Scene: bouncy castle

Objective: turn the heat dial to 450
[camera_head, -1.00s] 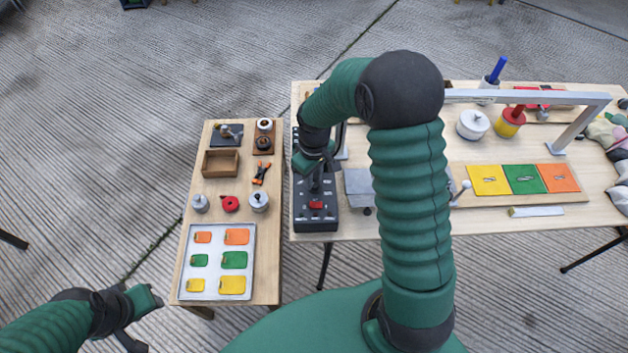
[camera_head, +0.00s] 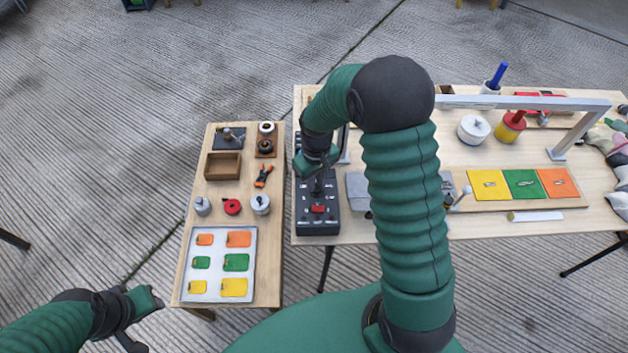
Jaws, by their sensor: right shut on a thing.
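A dark control box (camera_head: 318,222) with a red switch (camera_head: 317,209) and small white markings lies at the left end of the large table. My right gripper (camera_head: 317,180) points down over the middle of this box and is shut on what appears to be the heat dial. The dial itself is hidden by the gripper, and I cannot read its setting. My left gripper (camera_head: 148,318) is low at the left, away from both tables; its jaws are too unclear to judge.
A small table (camera_head: 215,222) on the left holds a tray (camera_head: 238,303) of coloured tags, a wooden box (camera_head: 222,166), pots and orange pliers (camera_head: 263,176). On the large table (camera_head: 400,233) stand a grey metal frame (camera_head: 530,103), a white pot (camera_head: 473,129) and coloured panels (camera_head: 524,184).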

